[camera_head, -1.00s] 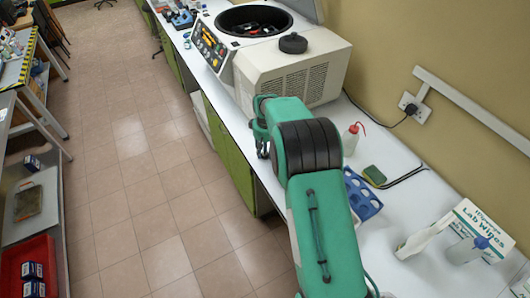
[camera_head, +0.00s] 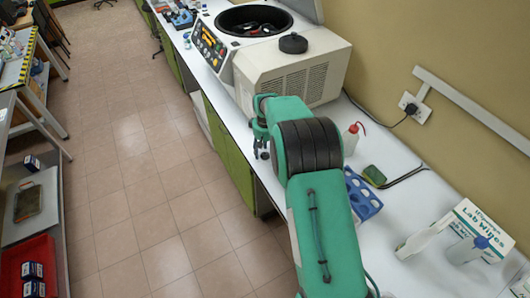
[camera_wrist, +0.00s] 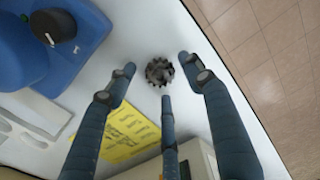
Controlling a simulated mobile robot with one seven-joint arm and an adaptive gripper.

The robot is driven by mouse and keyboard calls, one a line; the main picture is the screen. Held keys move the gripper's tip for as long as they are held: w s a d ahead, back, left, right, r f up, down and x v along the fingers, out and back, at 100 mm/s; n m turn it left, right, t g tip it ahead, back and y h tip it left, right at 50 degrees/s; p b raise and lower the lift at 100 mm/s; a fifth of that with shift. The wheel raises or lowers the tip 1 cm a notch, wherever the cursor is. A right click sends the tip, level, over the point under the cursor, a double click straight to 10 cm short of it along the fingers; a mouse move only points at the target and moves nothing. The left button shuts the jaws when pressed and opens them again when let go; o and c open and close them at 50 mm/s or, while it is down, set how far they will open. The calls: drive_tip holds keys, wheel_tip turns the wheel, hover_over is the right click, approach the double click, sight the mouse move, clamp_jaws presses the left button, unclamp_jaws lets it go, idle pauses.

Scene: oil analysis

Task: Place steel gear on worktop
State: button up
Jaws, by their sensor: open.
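The steel gear (camera_wrist: 160,71) is a small, dark, toothed part lying on the white worktop (camera_wrist: 185,28) in the wrist view. My gripper (camera_wrist: 158,78) is open, with two fingers on one side and the other side of the gear and a third finger below it in the picture. Gaps show between the fingertips and the gear. In the head view my gripper (camera_head: 261,138) is over the front edge of the worktop, beside the beige centrifuge. The gear is too small to make out surely there.
The centrifuge (camera_head: 290,75) stands behind my gripper. A wash bottle (camera_head: 350,141), a blue rack (camera_head: 362,196) and a wipes box (camera_head: 475,228) are to the right. The wrist view shows a yellow note (camera_wrist: 130,133) and a blue device (camera_wrist: 75,35). The worktop edge is close to the gear.

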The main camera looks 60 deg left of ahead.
sight(265, 154)
wheel_tip(265, 154, up, 12)
drive_tip(key=shift+f, duration=0.15)
idle(0.4)
idle(0.5)
idle(0.4)
